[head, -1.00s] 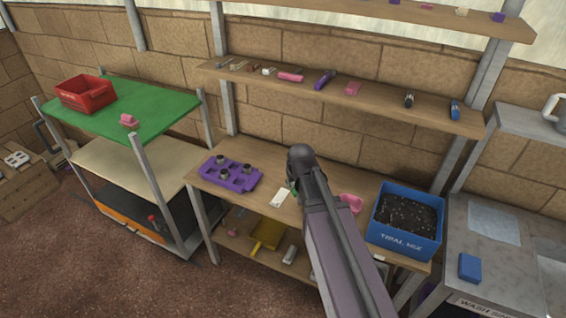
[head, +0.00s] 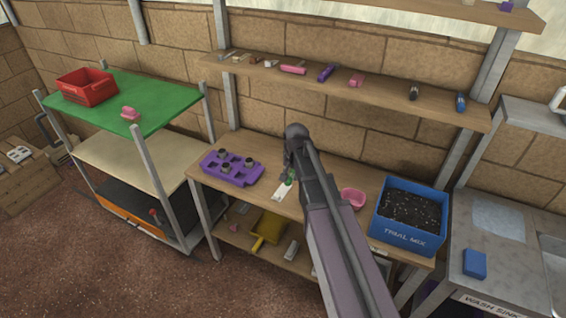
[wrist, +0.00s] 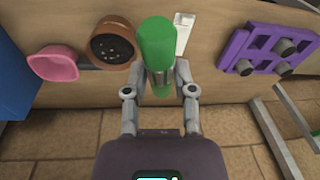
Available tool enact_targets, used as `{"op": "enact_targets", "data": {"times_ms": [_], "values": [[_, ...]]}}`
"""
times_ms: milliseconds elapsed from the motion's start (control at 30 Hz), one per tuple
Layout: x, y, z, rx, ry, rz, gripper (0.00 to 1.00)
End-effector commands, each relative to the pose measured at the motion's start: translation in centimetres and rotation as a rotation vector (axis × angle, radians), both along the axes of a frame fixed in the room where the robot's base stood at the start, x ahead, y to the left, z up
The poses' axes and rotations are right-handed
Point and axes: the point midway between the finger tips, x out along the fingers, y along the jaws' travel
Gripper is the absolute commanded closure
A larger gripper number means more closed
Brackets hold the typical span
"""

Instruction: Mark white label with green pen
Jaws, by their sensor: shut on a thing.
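My gripper (wrist: 157,82) is shut on the green pen (wrist: 157,42), which stands out beyond the fingertips in the wrist view. In the head view my gripper (head: 287,174) is over the workbench, mostly behind my arm, and a bit of the green pen (head: 291,181) shows. The white label (head: 278,193) lies on the bench just beside the pen. It also shows in the wrist view (wrist: 184,32), right of the pen and partly hidden by it. I cannot tell whether the pen tip touches the label, and no mark can be made out.
A purple tray (head: 232,174) with small pots is left of the label. A brown pot of soil (wrist: 112,46) is close left of the pen in the wrist view. A pink tub (head: 352,197) and a blue soil bin (head: 407,240) stand to the right. A shelf (head: 390,95) hangs above.

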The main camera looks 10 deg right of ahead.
Motion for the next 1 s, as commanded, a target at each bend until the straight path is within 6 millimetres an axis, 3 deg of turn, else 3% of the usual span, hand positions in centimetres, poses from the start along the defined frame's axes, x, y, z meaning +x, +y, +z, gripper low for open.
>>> {"op": "enact_targets", "data": {"times_ms": [33,233,600,800,1000], "values": [[1.4,0.1,-0.8,0.036,0.036,-0.068,0.98],[3.7,0.5,-1.8,0.219,0.157,-0.357,0.98],[8.2,1.1,-1.7,0.618,0.249,-0.819,0.98],[9.6,1.3,-1.2,0.727,0.246,-0.916,0.98],[9.8,1.3,-1.0,0.744,0.245,-0.930,0.98]]}}
